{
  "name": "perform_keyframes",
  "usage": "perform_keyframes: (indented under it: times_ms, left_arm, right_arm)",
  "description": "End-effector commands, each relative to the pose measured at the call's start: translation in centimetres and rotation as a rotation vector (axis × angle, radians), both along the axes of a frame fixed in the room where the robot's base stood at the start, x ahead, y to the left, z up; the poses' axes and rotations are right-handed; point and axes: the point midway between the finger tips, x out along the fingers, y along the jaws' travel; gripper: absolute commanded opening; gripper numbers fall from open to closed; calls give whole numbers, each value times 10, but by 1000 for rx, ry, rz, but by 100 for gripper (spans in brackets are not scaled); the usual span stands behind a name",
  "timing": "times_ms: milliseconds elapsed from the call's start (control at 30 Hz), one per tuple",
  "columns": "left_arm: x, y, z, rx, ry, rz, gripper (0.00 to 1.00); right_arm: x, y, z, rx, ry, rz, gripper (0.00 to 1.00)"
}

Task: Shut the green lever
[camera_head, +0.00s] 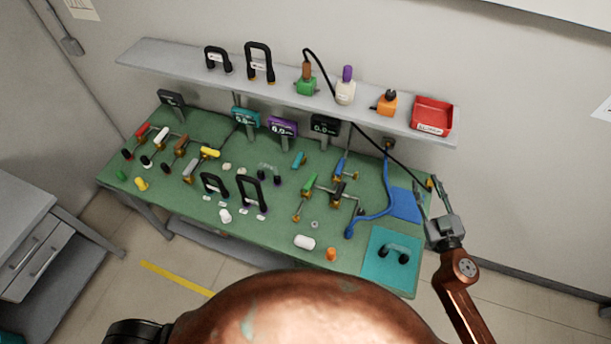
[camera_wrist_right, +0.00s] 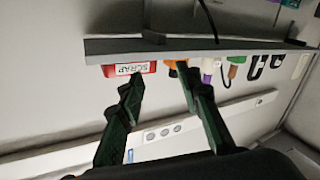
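The green lever (camera_head: 310,183) is a short green handle on brass-coloured pipe fittings, right of the middle of the green table (camera_head: 215,162). Whether its valve is open or shut is too small to tell. My right gripper (camera_head: 430,188) is raised near the table's right end, well to the right of the green lever and not touching it. In the right wrist view its two dark fingers (camera_wrist_right: 158,84) are apart with nothing between them, facing the shelf and wall. The green lever does not show in that view. My left gripper is not in view.
A blue-handled lever (camera_head: 340,168) and a black one (camera_head: 338,190) sit close to the green lever. Red, white, brown and yellow levers (camera_head: 209,152) stand at the left. A shelf (camera_head: 280,92) with a red scrap bin (camera_head: 432,115) runs behind. A teal mat (camera_head: 378,266) lies front right.

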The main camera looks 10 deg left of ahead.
Motion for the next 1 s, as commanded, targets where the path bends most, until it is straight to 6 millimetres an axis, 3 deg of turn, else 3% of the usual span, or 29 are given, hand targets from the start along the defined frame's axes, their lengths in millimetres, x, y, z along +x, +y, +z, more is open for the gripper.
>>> perform_keyframes:
  times_ms: [33, 100, 200, 267, 400, 500, 767, 1000]
  left_arm:
    - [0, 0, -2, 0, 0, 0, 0]
    - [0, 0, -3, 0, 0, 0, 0]
    - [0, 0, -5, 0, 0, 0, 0]
    - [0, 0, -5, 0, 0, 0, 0]
    - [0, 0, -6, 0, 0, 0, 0]
    - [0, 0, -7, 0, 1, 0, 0]
    - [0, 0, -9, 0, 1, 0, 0]
    - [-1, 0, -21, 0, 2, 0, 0]
  right_arm:
    - [-5, -34, -26, 39, 60, -143, 32]
    - [-22, -79, -72, 55, 189, -327, 32]
    - [-61, -115, -144, 59, 412, -493, 32]
    - [-88, -123, -181, 59, 540, -543, 32]
    - [-145, -120, -246, 59, 794, -581, 32]
    - [-182, -108, -280, 60, 946, -568, 32]
    - [-269, -58, -337, 85, 1271, -443, 32]
    - [-271, -56, -406, 71, 1304, -429, 32]
